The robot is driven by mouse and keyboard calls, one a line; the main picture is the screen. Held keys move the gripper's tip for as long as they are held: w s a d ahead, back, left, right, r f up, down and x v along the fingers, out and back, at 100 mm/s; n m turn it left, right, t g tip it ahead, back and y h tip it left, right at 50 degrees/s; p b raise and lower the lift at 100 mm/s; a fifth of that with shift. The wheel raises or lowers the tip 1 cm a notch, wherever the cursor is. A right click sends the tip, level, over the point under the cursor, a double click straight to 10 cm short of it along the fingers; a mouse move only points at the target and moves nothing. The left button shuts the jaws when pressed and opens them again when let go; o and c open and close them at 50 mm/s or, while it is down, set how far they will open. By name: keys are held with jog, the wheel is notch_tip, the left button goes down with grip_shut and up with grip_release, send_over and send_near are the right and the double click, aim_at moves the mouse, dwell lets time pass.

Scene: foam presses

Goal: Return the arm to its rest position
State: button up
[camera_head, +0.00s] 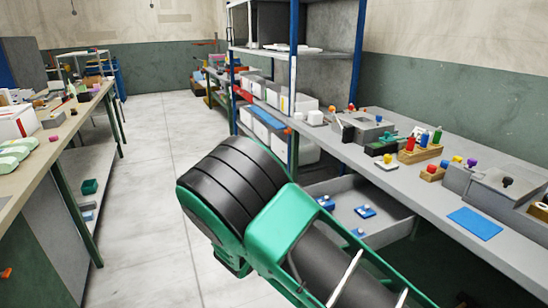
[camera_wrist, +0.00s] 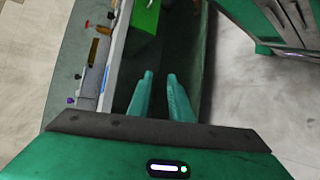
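My arm, green and black, crosses the middle and lower right of the head view in front of the right-hand bench. My gripper (camera_wrist: 160,75) shows only in the wrist view, as two teal fingers. The fingers are a little apart, with a dark gap and no object between them. They point toward a dark space beside the bench edge and touch nothing that I can see. The head view does not show my gripper.
A grey bench (camera_head: 440,200) on the right carries small coloured parts, a blue mat (camera_head: 475,222) and grey boxes. An open drawer (camera_head: 345,188) below it holds blue pieces. A wooden workbench (camera_head: 65,125) stands left. The pale floor (camera_head: 150,160) between is clear.

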jog(key=s+d+r+m+g+y, duration=0.1)
jog(key=s+d+r+m+y, duration=0.2)
jog(key=d, duration=0.5)
jog(key=s+d+r+g+y, duration=0.2)
jog(key=d+r+y, duration=0.3)
jog(key=d, duration=0.3)
jog(key=s+d+r+m+t+y, duration=0.2)
jog(key=s+r+t+y, duration=0.1)
jog(key=s, duration=0.4)
jog(key=s+d+r+m+t+y, duration=0.2)
jog(key=s+d+r+t, duration=0.1)
jog(key=s, duration=0.5)
jog(key=shift+d+r+y, duration=0.3)
jog(key=shift+r+y, duration=0.05)
jog(key=shift+y, duration=0.05)
jog(key=shift+s, duration=0.1)
jog(key=shift+w+f, duration=0.25)
jog(key=shift+w, duration=0.35)
